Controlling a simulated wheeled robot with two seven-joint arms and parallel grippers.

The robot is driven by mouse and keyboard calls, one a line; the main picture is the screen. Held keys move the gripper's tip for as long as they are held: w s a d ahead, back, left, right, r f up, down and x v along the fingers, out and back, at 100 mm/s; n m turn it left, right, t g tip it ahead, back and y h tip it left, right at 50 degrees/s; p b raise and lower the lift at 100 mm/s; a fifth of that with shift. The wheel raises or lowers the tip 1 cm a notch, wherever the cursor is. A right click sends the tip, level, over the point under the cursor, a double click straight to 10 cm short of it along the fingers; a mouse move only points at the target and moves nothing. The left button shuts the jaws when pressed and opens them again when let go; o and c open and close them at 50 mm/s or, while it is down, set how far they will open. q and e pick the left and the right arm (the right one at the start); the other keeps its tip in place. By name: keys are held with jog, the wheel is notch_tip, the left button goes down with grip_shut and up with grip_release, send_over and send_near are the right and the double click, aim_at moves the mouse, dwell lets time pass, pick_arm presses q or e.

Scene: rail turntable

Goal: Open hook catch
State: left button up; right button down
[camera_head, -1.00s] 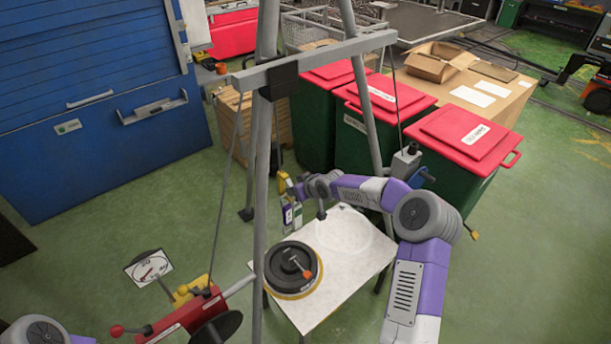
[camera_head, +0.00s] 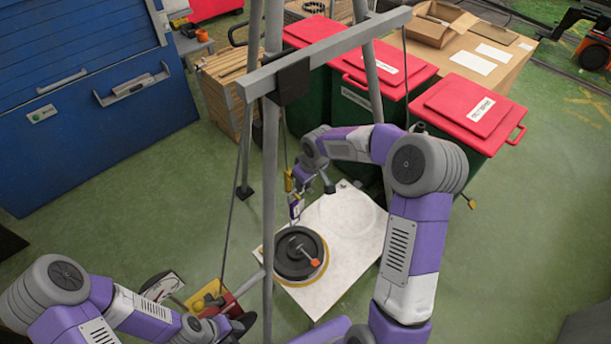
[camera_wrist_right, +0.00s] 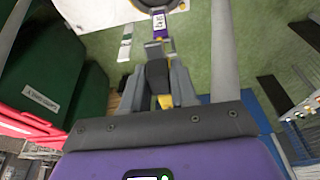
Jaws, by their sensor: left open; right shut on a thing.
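A yellow fitting (camera_head: 289,181), apparently the hook, hangs inside the frame, above a purple tag (camera_head: 296,206). The catch is too small to make out. My right gripper (camera_wrist_right: 159,52) is shut on a small piece by this fitting; the grip is partly hidden. In the right wrist view the purple tag (camera_wrist_right: 160,22) is just beyond the fingertips, and a yellow part (camera_wrist_right: 165,102) shows between the fingers. My left gripper (camera_head: 238,322) is open at the lower left, beside the red and yellow mechanism (camera_head: 208,297), and looks empty.
A dark round weight (camera_head: 299,254) with an orange-tipped handle sits on the white table (camera_head: 345,272) below the fitting. Grey frame legs (camera_head: 270,160) and a crossbar (camera_head: 330,50) stand around it. Red-lidded bins (camera_head: 472,112) are behind; a blue cabinet (camera_head: 80,110) is left.

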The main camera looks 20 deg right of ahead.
aim_at(309, 189)
dwell(0.4)
jog(key=c, duration=1)
grip_release()
jog(key=shift+o, duration=0.2)
jog(key=v, duration=0.7)
jog(key=shift+r+b, duration=0.25)
jog(key=shift+b, duration=0.05)
